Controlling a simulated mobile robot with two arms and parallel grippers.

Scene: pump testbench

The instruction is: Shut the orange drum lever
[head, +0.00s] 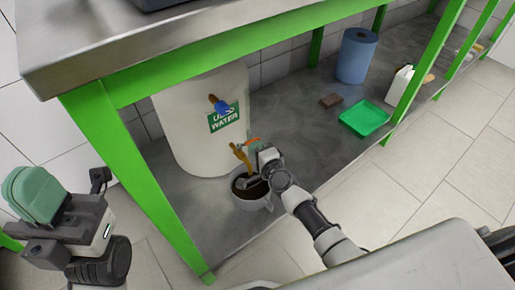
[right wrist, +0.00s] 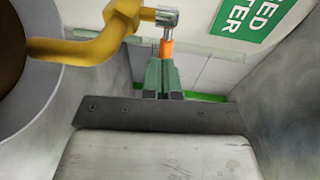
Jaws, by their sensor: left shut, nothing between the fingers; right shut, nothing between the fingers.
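The orange drum lever (head: 249,141) sits on top of a brass tap (head: 240,153) low on the white drum (head: 203,130). In the head view the lever points to the right, across the spout. In the right wrist view the orange lever (right wrist: 166,47) hangs from a metal joint beside the brass tap (right wrist: 100,42). My right gripper (right wrist: 162,72) is shut and empty, with its green fingertips at the lever's end; I cannot tell whether they touch. My left gripper (head: 35,195) is shut and empty, far left, outside the bench frame.
A grey bucket (head: 262,203) with dark brown contents stands under the tap. A blue-handled tap (head: 220,105) is higher on the drum. A green bench leg (head: 140,180) stands at left. A green tray (head: 365,118), blue roll (head: 356,55) and white bottle (head: 399,86) are farther right.

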